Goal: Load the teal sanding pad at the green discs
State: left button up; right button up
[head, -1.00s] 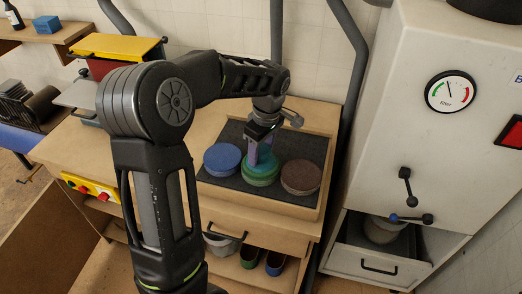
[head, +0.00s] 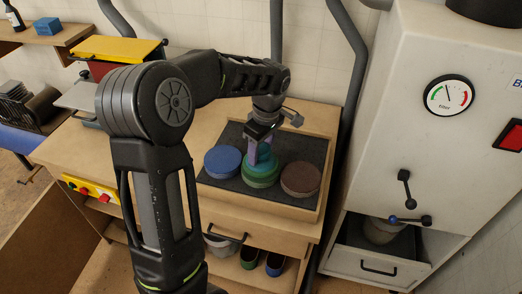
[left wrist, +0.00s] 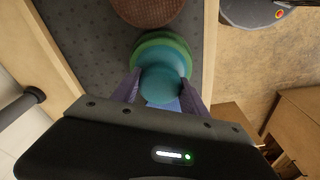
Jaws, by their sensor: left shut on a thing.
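The teal sanding pad (left wrist: 165,80) sits over the green discs (left wrist: 171,40) in the left wrist view, and its handle is between my left gripper's fingers (left wrist: 160,92). In the head view the teal pad (head: 263,160) rests on or just above the green disc stack (head: 261,179); I cannot tell if they touch all round. My left gripper (head: 258,146) is shut on the pad and points down. My right gripper does not show.
A dark-lined tray (head: 318,197) holds the stacks. Blue discs (head: 222,160) stand left of the green ones and brown discs (head: 301,179) stand right, both close by. A white cabinet (head: 430,150) stands at the right.

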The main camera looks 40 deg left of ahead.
aim_at(263, 146)
pick_arm(q)
jog(key=shift+r+p, duration=1.65)
jog(key=shift+r, duration=1.2)
jog(key=shift+w+m, duration=0.2)
jog(key=shift+m, duration=0.9)
jog(key=shift+w+d+f+m, duration=0.1)
jog(key=shift+w+d+m, duration=0.1)
jog(key=shift+m, duration=0.6)
jog(key=w+d+f+m, duration=0.1)
jog(key=d+m, duration=0.5)
jog(key=d, duration=0.2)
jog(key=w+d+f+m+t+h, duration=0.1)
jog(key=w+d+f+m, duration=0.1)
jog(key=d+m, duration=0.5)
jog(key=shift+d+m, duration=0.3)
jog(key=shift+d, duration=0.6)
